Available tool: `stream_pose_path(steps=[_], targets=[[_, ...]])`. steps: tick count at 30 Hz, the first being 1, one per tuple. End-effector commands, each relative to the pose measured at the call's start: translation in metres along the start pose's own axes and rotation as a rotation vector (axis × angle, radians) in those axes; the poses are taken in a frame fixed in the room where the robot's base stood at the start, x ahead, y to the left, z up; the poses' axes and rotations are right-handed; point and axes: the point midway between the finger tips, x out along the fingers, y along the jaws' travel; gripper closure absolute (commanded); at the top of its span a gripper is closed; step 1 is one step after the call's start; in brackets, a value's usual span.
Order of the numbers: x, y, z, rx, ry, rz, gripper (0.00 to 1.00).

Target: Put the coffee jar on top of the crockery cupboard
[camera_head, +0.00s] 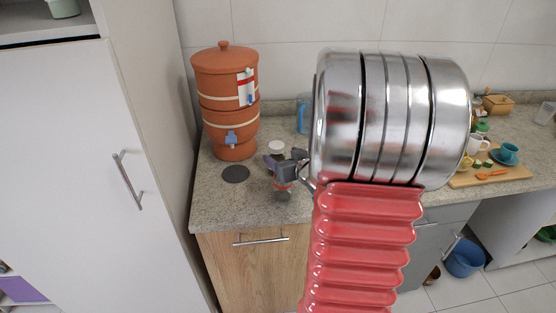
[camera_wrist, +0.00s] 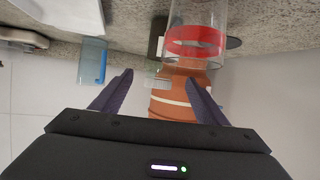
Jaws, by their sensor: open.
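The coffee jar (camera_head: 277,147), with a pale lid and dark body, stands on the counter in front of the clay water filter. My gripper (camera_head: 284,158) hides its lower part in the head view. In the wrist view, which is upside down, the jar (camera_wrist: 156,38) shows beyond and between my fingertips (camera_wrist: 159,76), partly behind a clear container. My gripper is open and empty, pointing towards the jar. A tall white cupboard (camera_head: 75,130) stands at the left; its top is not clearly shown, and I cannot tell whether it is the crockery cupboard.
A clear container with a red band (camera_wrist: 196,42) is close to my gripper. The clay filter (camera_head: 228,100) stands behind, with a dark disc (camera_head: 235,174) in front. A blue jug (camera_wrist: 91,62) is nearby. A board with cups (camera_head: 490,176) lies at the right. My arm blocks the centre.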

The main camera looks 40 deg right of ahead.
Motion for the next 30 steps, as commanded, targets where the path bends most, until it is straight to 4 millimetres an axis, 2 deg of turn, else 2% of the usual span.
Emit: stream_pose_path(steps=[4,17,30], targets=[[0.008,-0.001,0.001,-0.001,-0.001,-0.001,0.32],[0.012,0.0,0.0,-0.001,0.0,-0.001,0.32],[0.055,0.001,0.002,0.0,0.0,-0.001,0.32]])
